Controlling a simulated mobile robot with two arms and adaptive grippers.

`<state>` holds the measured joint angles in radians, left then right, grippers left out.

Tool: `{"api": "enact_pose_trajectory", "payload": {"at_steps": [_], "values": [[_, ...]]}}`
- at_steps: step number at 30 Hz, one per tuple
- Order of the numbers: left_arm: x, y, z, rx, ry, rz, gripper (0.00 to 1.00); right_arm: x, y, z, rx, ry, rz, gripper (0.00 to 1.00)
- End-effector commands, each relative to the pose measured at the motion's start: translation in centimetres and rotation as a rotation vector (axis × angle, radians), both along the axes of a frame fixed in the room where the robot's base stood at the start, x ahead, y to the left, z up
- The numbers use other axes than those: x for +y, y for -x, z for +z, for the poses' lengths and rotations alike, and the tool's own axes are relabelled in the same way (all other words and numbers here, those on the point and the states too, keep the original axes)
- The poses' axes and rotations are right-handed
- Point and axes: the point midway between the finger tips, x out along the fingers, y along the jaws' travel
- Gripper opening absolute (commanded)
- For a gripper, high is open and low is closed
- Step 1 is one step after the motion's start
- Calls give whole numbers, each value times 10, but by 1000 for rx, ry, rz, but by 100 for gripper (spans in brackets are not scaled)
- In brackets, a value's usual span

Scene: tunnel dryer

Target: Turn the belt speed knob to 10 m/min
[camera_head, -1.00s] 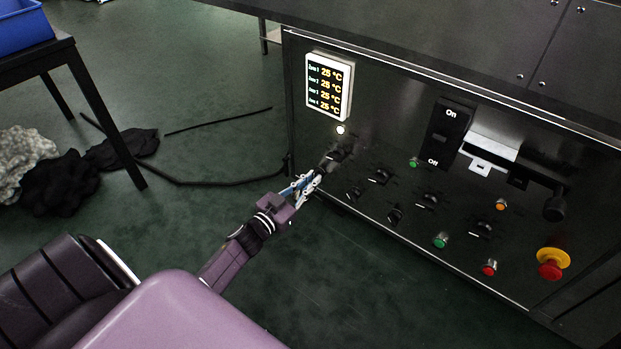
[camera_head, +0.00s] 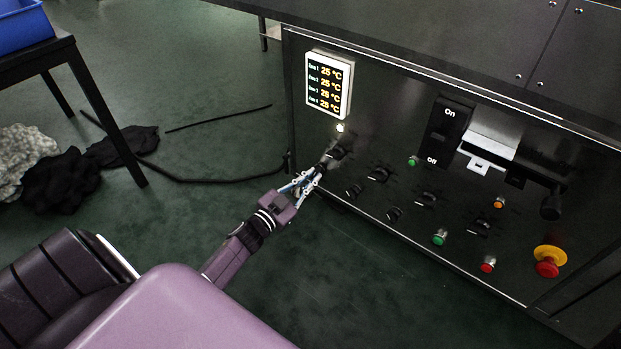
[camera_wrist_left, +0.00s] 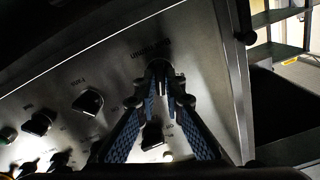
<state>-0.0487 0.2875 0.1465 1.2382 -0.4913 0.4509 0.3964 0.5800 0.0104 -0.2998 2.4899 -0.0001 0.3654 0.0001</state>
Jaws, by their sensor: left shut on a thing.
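The knob's pointer and setting cannot be made out. My right gripper is not in view.
Several other dark knobs, one of them (camera_head: 378,174), sit close right of the gripper. A display (camera_head: 329,85) reads 25 °C per zone. An On/Off switch (camera_head: 447,133) and a red emergency stop (camera_head: 547,268) are further right. Floor left of the panel is mostly free.

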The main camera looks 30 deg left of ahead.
Motion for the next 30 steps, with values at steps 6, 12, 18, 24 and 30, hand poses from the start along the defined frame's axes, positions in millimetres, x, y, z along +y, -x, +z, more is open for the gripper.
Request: {"api": "enact_pose_trajectory", "payload": {"at_steps": [6, 12, 18, 24, 30], "values": [[0, 1, -1, 1, 1, 0, 27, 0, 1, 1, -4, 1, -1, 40], [0, 0, 0, 1, 1, 0, 27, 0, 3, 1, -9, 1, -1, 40], [1, 10, -1, 2, 1, 1, 27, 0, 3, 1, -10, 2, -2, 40], [3, 44, -2, 5, 2, -1, 27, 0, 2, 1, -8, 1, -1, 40], [6, 84, -2, 6, 2, 0, 27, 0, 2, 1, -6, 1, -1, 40]]}}
